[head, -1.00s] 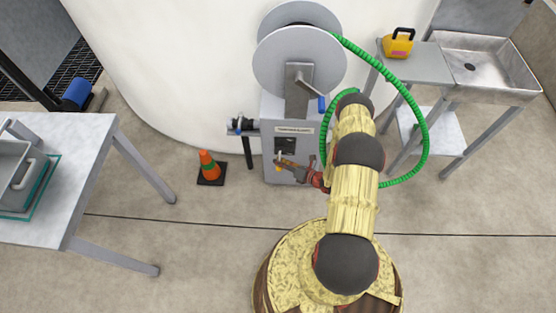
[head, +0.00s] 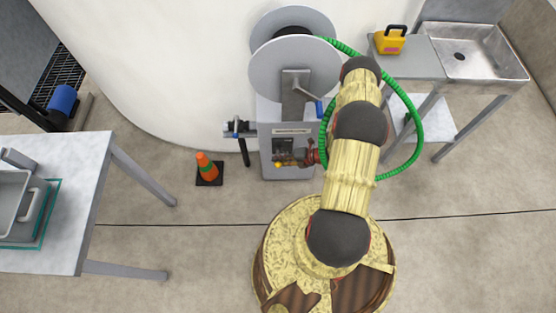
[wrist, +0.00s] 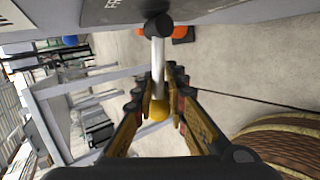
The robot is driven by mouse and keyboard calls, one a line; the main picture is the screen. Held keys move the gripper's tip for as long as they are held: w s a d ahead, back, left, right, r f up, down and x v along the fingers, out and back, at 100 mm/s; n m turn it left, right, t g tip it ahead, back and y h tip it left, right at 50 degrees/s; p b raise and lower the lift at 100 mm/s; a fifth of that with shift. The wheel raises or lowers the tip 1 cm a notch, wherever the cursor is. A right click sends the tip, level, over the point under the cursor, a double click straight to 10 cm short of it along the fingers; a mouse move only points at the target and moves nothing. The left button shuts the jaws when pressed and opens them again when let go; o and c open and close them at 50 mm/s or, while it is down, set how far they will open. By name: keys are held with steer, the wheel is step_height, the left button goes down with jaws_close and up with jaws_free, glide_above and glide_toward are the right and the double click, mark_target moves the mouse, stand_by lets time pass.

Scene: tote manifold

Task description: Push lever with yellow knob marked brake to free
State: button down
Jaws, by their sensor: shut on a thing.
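The lever is a pale rod (wrist: 158,65) that runs from a dark round pivot on a grey panel to a yellow knob (wrist: 157,112). The knob also shows as a small yellow spot in the head view (head: 278,165), low on the front of the grey reel cabinet (head: 285,172). My gripper (wrist: 160,84) has a finger on each side of the lever and is shut on it by the knob. In the head view my gripper (head: 288,161) reaches the cabinet front from the right. Panel lettering starting "FR" is cut off in the wrist view.
A large hose reel (head: 293,68) tops the cabinet, and a green hose (head: 422,140) loops around my arm. An orange cone (head: 207,168) stands left of the cabinet. A table (head: 92,165) is at left, a sink (head: 475,58) at right.

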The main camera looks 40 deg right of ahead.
steer(key=shift+s+a+r+g, duration=0.1)
steer(key=shift+g, duration=0.2)
stand_by(0.4)
steer(key=c, duration=2)
jaws_free()
steer(key=shift+o, duration=0.6)
steer(key=shift+r, duration=0.1)
steer(key=v, duration=1.2)
steer(key=shift+d, duration=0.2)
